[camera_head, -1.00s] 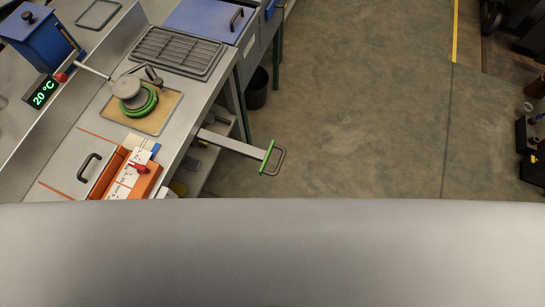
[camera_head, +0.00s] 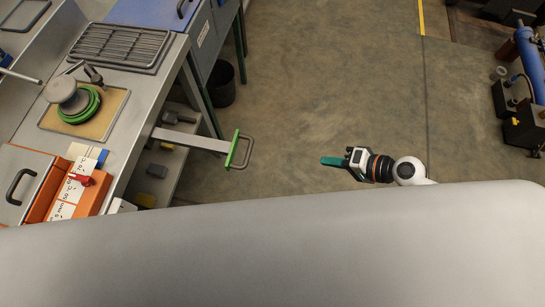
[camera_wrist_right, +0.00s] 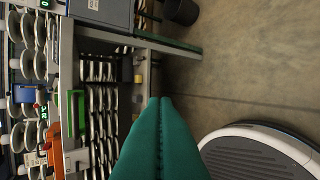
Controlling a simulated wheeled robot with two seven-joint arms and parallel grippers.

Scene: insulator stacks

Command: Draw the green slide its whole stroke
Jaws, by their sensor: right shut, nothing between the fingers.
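The green slide is a flat grey bar (camera_head: 190,140) sticking out from the bench side over the floor. At its outer end is a green crosspiece (camera_head: 233,149) with a grey loop handle (camera_head: 244,153). My right gripper (camera_head: 333,161), with teal fingers, is shut and empty, to the right of the handle and clear of it. In the right wrist view its shut fingers (camera_wrist_right: 158,110) fill the lower middle. A green upright piece (camera_wrist_right: 77,113) shows left of them; I cannot tell if it is the slide's. My left gripper is not in view.
The bench (camera_head: 135,110) at left carries a green-ringed stack (camera_head: 75,100), a grille (camera_head: 120,47) and an orange unit with a red knob (camera_head: 84,181). A dark bin (camera_head: 222,86) stands by the bench legs. The floor between handle and gripper is clear.

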